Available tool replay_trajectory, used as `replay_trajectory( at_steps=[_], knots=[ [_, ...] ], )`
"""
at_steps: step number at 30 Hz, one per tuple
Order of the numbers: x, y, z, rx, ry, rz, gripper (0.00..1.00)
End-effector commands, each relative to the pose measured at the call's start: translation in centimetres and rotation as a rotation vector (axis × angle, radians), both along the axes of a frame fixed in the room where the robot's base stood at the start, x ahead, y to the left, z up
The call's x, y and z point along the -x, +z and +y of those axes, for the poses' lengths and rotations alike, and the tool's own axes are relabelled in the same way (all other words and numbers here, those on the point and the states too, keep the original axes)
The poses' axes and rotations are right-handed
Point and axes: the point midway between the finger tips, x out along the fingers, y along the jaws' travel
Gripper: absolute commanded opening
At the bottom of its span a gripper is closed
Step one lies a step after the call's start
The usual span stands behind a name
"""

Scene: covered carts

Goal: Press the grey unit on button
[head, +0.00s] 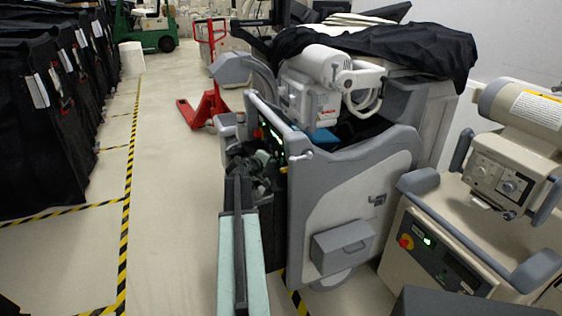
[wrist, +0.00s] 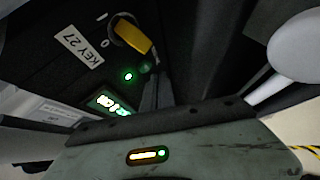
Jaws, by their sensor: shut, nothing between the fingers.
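The grey unit (head: 345,215) stands in the middle of the head view, with its dark control panel (head: 268,132) on its left side. In the wrist view the panel shows a small lit green button (wrist: 128,76), a dimmer green spot beside it, a yellow key (wrist: 133,37) with a "KEY 27" label, and a lit green display (wrist: 112,104). My gripper (wrist: 153,82) is shut and empty, its dark fingers close to the panel just right of the lit button. I cannot tell whether they touch it. In the head view my arm partly hides the lower panel.
A beige unit (head: 480,225) with its own red and green buttons stands at the right. Black-covered carts (head: 40,120) line the left. A red pallet jack (head: 207,105) and a green forklift (head: 155,28) stand behind. The aisle floor left of my arm is clear.

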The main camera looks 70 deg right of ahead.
Motion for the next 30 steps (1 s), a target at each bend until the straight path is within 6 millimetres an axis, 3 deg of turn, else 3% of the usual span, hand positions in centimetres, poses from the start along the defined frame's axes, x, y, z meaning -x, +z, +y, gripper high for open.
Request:
replay_trajectory(
  at_steps=[30],
  knots=[
    [0.66, 0.01, -0.51, -0.001, 0.001, -0.001, 0.00]
  ],
)
